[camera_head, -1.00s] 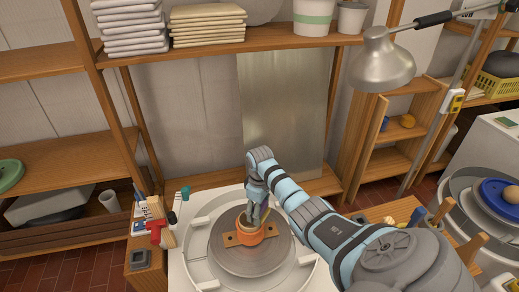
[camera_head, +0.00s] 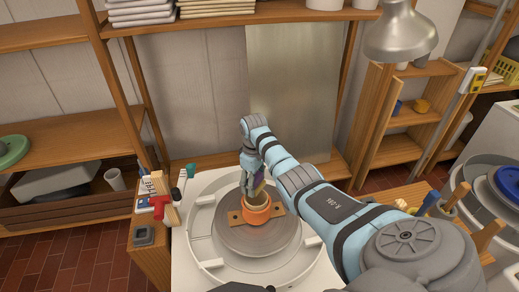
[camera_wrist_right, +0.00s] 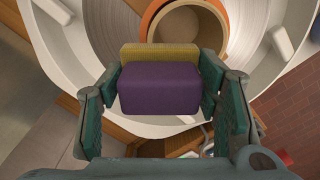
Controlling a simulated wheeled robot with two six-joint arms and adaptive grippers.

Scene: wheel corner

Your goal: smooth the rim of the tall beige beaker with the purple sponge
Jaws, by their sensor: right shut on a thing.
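The beige beaker (camera_head: 260,196) stands in an orange holder (camera_head: 257,214) on the grey wheel head (camera_head: 258,238). Part of it is hidden behind my right gripper. My right gripper (camera_head: 255,176) reaches down over the beaker and is shut on the purple sponge (camera_head: 259,181). In the right wrist view the purple sponge (camera_wrist_right: 160,90), with an olive-yellow layer, sits between both fingers. The beaker (camera_wrist_right: 186,32) shows there as a round opening inside the orange holder (camera_wrist_right: 222,12), partly behind the sponge. I cannot tell whether the sponge touches the rim. My left gripper is not in view.
A white splash pan (camera_head: 200,240) surrounds the wheel head. A red-handled tool (camera_head: 158,203) and small bottles stand to the left. A lamp (camera_head: 400,35) hangs at the upper right. A jar of tools (camera_head: 440,205) stands at the right, beyond my arm.

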